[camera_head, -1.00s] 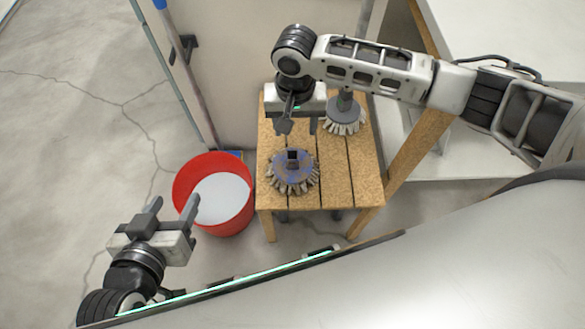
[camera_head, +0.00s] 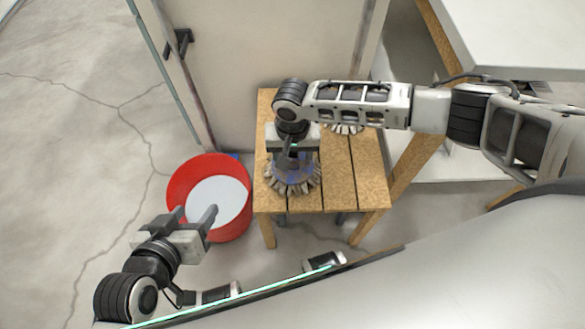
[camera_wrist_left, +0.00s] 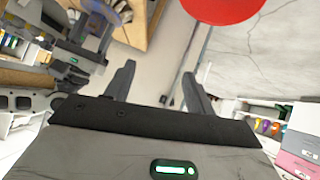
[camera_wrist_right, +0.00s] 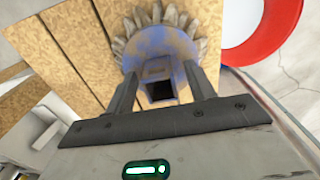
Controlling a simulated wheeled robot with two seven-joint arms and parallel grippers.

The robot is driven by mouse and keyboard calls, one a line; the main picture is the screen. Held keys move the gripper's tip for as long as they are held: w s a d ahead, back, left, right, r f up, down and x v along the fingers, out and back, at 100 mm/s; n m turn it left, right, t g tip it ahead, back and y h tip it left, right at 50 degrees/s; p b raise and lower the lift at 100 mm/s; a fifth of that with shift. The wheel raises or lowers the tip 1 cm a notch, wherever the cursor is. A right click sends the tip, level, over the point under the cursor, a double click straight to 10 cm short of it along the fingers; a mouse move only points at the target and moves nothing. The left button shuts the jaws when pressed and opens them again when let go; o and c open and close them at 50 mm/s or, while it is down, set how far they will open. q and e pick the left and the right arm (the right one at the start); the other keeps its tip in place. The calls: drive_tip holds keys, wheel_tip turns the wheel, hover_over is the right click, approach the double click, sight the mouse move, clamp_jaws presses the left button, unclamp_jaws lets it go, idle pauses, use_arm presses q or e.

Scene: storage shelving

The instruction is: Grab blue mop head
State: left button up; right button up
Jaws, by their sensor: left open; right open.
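The blue mop head (camera_head: 298,180) lies on the wooden slatted table, with grey-white bristles around its rim. It also shows in the right wrist view (camera_wrist_right: 165,45), with its square socket facing me. My right gripper (camera_head: 291,155) is open above the mop head and hides part of it. In the right wrist view the open fingers (camera_wrist_right: 162,78) appear one on each side of the socket; I cannot tell whether they touch it. My left gripper (camera_head: 194,214) is open and empty, over the near side of the red bucket. It also shows in the left wrist view (camera_wrist_left: 158,72).
The wooden table (camera_head: 367,185) carries a second mop head (camera_head: 346,129), mostly hidden behind my right arm. The red bucket (camera_head: 183,176) with pale contents stands left of the table. A light panel (camera_head: 260,45) rises behind the table.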

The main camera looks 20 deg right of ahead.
clamp_jaws()
drive_tip(key=shift+r, duration=0.1)
